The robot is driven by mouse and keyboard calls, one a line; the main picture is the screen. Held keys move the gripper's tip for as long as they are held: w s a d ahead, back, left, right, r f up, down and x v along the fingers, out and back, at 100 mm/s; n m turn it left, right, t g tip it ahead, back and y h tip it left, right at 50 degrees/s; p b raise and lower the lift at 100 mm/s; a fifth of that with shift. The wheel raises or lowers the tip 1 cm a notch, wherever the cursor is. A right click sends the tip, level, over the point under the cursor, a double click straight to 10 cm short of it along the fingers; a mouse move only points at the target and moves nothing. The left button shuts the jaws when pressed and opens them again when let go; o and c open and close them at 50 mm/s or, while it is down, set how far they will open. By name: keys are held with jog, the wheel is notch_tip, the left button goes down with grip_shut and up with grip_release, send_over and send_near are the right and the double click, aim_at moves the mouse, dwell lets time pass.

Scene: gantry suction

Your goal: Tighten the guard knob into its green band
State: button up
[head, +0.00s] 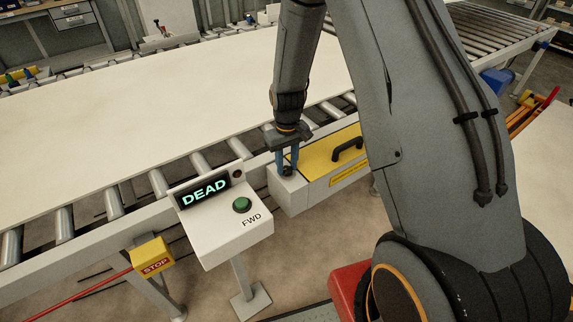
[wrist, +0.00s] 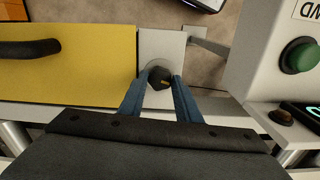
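The guard knob (wrist: 159,78) is dark and round with a short yellow line on its top, pointing right in the wrist view. It sits on the pale grey end block (wrist: 161,45) of the yellow guard (wrist: 75,62). My gripper (wrist: 161,80) points down with its blue fingers on either side of the knob and looks shut on it. The head view shows my gripper (head: 287,168) at the block, with the knob (head: 287,171) small between the fingertips. I see no green band in either view; the fingers and knob cover part of the block.
A control box (head: 222,220) with a "DEAD" display (head: 204,193) and green FWD button (head: 242,205) stands close left of the guard. The guard's black handle (head: 347,149) is to its right. A roller conveyor with a large pale sheet (head: 160,105) lies behind. A yellow STOP box (head: 153,257) is lower left.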

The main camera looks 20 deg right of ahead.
aim_at(287, 169)
jog(key=c, duration=0.4)
jog(key=shift+o, duration=0.2)
jog(key=m+b, duration=0.1)
jog(key=m, duration=0.4)
jog(key=o, duration=1.1)
jog(key=shift+c, duration=0.2)
jog(key=shift+r, duration=0.1)
jog(key=shift+r+b, duration=1.1)
jog(key=shift+r, duration=2.75)
